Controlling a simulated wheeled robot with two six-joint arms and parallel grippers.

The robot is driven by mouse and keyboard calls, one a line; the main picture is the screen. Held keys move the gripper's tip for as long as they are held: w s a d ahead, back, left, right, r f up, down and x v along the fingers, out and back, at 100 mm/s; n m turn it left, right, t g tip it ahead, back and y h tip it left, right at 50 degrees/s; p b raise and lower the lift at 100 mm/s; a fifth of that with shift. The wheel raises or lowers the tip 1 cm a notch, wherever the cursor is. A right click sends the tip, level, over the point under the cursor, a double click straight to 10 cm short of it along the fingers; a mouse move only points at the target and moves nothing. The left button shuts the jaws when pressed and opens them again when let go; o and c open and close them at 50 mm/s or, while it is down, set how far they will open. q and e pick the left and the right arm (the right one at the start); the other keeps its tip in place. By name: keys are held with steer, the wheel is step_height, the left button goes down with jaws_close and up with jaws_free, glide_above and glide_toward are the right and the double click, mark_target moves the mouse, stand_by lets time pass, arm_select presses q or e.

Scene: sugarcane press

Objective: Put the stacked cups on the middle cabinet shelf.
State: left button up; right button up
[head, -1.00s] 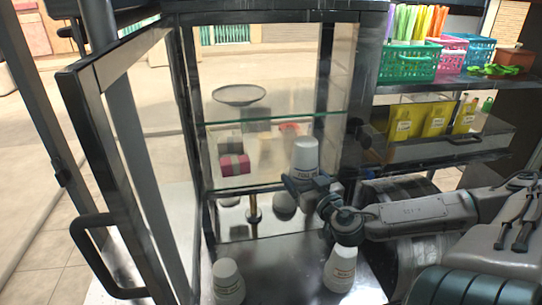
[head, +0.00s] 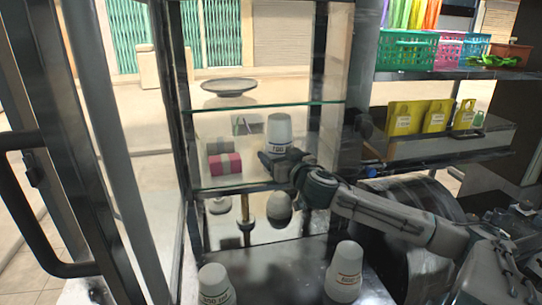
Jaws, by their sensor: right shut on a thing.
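The white stacked cups (head: 279,132) with printed lettering are upright in my right gripper (head: 277,158), which is shut on them. In the head view they are at the cabinet opening, between the upper glass shelf (head: 300,103) and the middle shelf (head: 262,182). I cannot tell whether they touch the middle shelf. A pink and grey box (head: 225,164) is on the middle shelf to their left. My left gripper is not in view.
More white cups stand low in front, at left (head: 215,286) and right (head: 343,273). The open cabinet door (head: 80,150) stands at left. A dark dish (head: 229,86) is on the upper shelf. A side rack with a green basket (head: 405,50) and yellow packets (head: 405,118) is at right.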

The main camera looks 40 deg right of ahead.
mark_target(271, 152)
steer(key=shift+p+x, duration=0.4)
steer(key=shift+x, duration=0.7)
steer(key=x, duration=0.1)
steer(key=p+x, duration=0.1)
steer(key=x, duration=0.1)
steer(key=shift+r+p, duration=0.25)
steer(key=shift+p, duration=0.05)
steer(key=shift+a+f+p, duration=0.1)
steer(key=shift+f+p, duration=0.25)
steer(key=shift+f, duration=0.55)
steer(key=shift+s, duration=0.1)
steer(key=shift+f, duration=0.15)
steer(key=o, duration=1)
